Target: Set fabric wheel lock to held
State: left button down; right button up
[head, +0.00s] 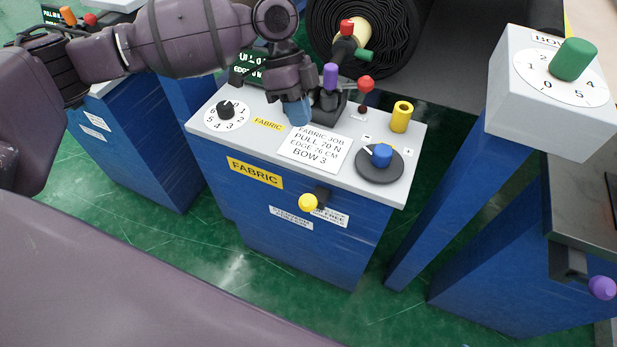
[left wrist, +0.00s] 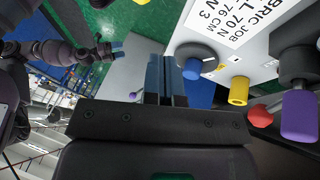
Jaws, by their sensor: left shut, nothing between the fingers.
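The fabric console (head: 205,118) is blue with a light grey top and a yellow FABRIC label. On its front face a yellow ball knob (head: 308,202) sits on a short dark lever, beside small white labels, one partly reading FREE. The lever's exact setting is not readable. My left gripper (head: 298,112) is shut and empty above the console top, over the upper edge of the job card. Its fingers also show in the left wrist view (left wrist: 172,80). My right gripper (left wrist: 118,50) seems to show small in the left wrist view, away from the console; its opening is unclear.
The console top carries a black dial (head: 226,108), a blue knob (head: 382,155), a yellow cylinder (head: 401,116), a red ball lever (head: 366,85) and a purple handle (head: 330,76). A bow box (head: 545,110) stands at right. Green floor lies open in front.

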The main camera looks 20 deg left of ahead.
pick_arm(q)
jog(key=b, duration=0.1)
send_near(312, 203)
jog(key=w+d+f, duration=0.1)
jog(key=w+f, duration=0.2)
jog(key=f, duration=0.1)
jog(key=s+f, duration=0.2)
jog(key=shift+s+d+f, duration=0.25)
jog(key=shift+s+d, duration=0.05)
jog(key=shift+d, duration=0.05)
pick_arm(e)
jog(key=shift+w+f, duration=0.2)
jog(key=shift+f, duration=0.35)
jog(key=shift+s+f, duration=0.1)
jog(key=shift+s, duration=0.1)
